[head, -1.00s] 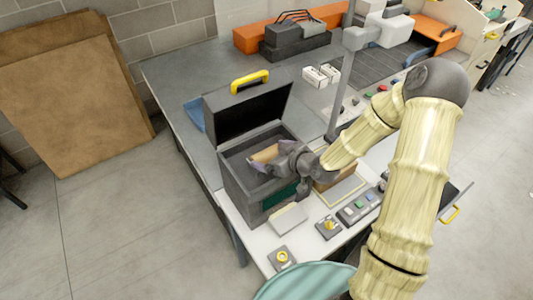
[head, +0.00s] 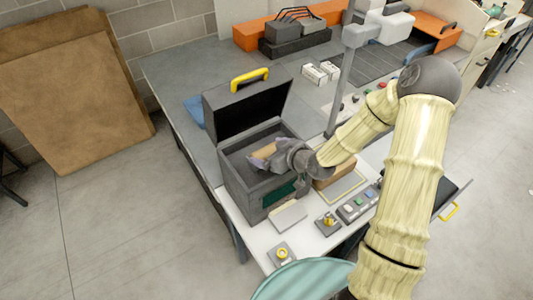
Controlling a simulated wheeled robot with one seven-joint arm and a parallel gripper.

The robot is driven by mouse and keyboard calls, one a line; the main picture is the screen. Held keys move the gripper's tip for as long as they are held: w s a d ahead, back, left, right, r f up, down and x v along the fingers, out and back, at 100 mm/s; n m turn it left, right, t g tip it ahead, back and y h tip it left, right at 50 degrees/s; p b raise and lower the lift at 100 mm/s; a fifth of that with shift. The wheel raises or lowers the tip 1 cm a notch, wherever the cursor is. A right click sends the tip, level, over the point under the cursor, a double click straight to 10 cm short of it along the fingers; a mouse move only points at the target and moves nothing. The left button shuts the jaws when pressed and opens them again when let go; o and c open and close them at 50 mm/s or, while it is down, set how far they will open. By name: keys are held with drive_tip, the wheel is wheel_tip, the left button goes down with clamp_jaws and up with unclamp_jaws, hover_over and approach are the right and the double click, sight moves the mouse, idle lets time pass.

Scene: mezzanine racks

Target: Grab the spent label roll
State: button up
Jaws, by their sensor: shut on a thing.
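The spent label roll (head: 264,151) looks like a small tan cylinder inside the open dark grey box (head: 236,181). My gripper (head: 268,158) reaches into the box from the right and is shut on the roll. The gripper covers the right part of the roll, and one finger shows at its left side. I cannot tell whether the roll touches the box floor. The box lid (head: 246,104) with its yellow handle stands open at the back.
A brown block (head: 334,172), a control panel with buttons (head: 357,205) and a yellow knob (head: 282,254) sit close to the box on the worktop. A grey post (head: 342,85) stands behind my arm. Small white boxes (head: 319,72) lie farther back.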

sight(270, 152)
drive_tip(key=shift+r, duration=0.15)
wheel_tip(270, 152, up, 10)
drive_tip(key=b, duration=0.1)
drive_tip(key=shift+b, duration=0.3)
drive_tip(key=shift+f, duration=0.2)
idle(0.6)
